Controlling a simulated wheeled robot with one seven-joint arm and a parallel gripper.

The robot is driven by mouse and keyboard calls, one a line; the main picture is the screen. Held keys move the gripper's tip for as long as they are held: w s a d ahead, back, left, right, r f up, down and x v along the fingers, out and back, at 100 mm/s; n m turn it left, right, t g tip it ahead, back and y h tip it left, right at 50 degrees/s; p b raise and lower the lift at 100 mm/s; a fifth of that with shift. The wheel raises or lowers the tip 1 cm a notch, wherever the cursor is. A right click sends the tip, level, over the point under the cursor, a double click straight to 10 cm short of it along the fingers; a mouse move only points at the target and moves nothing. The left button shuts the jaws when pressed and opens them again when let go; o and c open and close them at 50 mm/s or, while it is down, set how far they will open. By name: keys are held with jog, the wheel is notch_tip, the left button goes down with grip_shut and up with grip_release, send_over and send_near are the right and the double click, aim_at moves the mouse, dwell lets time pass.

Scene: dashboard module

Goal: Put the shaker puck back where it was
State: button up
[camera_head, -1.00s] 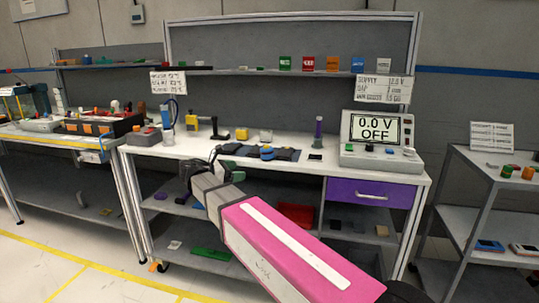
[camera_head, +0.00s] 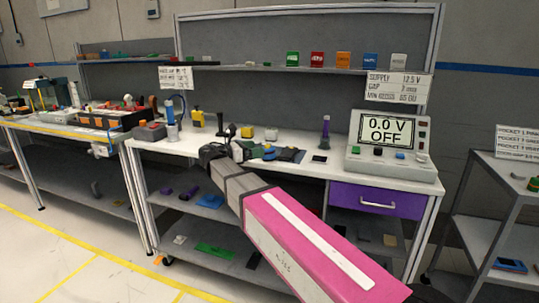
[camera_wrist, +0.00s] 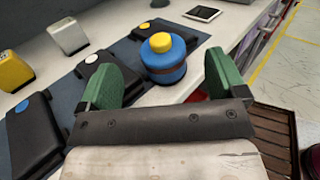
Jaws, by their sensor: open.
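A round blue puck with a yellow cap (camera_wrist: 165,68), which looks like the shaker puck, stands upright by the edge of a dark mat (camera_wrist: 62,80) on the white bench. In the head view the blue puck (camera_head: 269,153) is just right of my gripper (camera_head: 238,151). In the wrist view my gripper (camera_wrist: 161,68) is open, its green fingers apart. The puck appears between and beyond the fingertips, and nothing is held. Several black blocks (camera_wrist: 95,82) with coloured round buttons lie on the mat. Contact between fingers and puck is not visible.
A white cube (camera_wrist: 68,36) and a yellow block (camera_wrist: 14,72) stand behind the mat. A dark flat tile (camera_wrist: 204,13) lies beyond the puck. The power supply (camera_head: 391,143) reads 0.0 V OFF at the bench's right. A purple cylinder (camera_head: 326,131) stands upright between.

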aim_at(268, 146)
jog(key=shift+x, duration=3.1)
jog(key=shift+r, duration=0.1)
jog(key=c, duration=1.4)
